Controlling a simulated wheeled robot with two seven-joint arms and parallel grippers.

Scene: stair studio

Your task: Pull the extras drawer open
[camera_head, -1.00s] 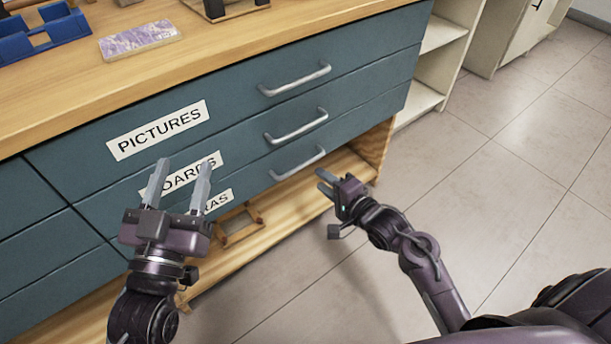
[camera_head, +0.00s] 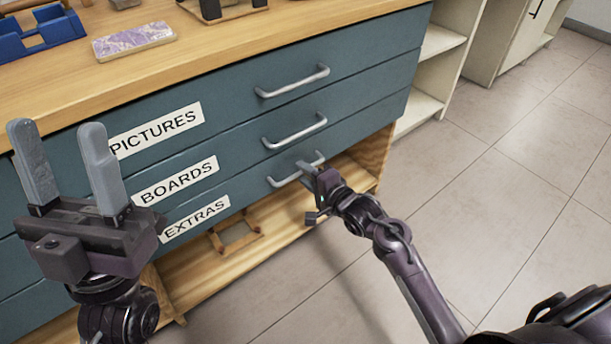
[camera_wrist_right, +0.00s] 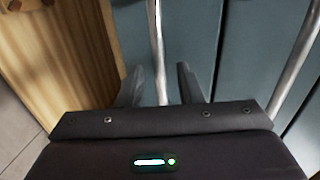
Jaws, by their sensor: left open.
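The extras drawer (camera_head: 248,196) is the lowest of the labelled blue drawers in the head view, and it is closed. Its EXTRAS label (camera_head: 196,219) is in plain view. Its silver bar handle (camera_head: 284,180) is partly hidden by my right gripper (camera_head: 313,170) at its right end. In the right wrist view, the handle bar (camera_wrist_right: 157,45) runs between the two fingers of my right gripper (camera_wrist_right: 160,75), with a gap visible on the right finger's side. My left gripper (camera_head: 57,127) is open and empty, raised in front of the drawers at the left.
The pictures drawer (camera_head: 230,112) and boards drawer (camera_head: 240,155) above are closed, with similar handles. A wooden frame (camera_head: 238,238) lies on the open shelf below. The wooden countertop (camera_head: 250,50) holds a blue holder and a patterned block. Floor at right is clear.

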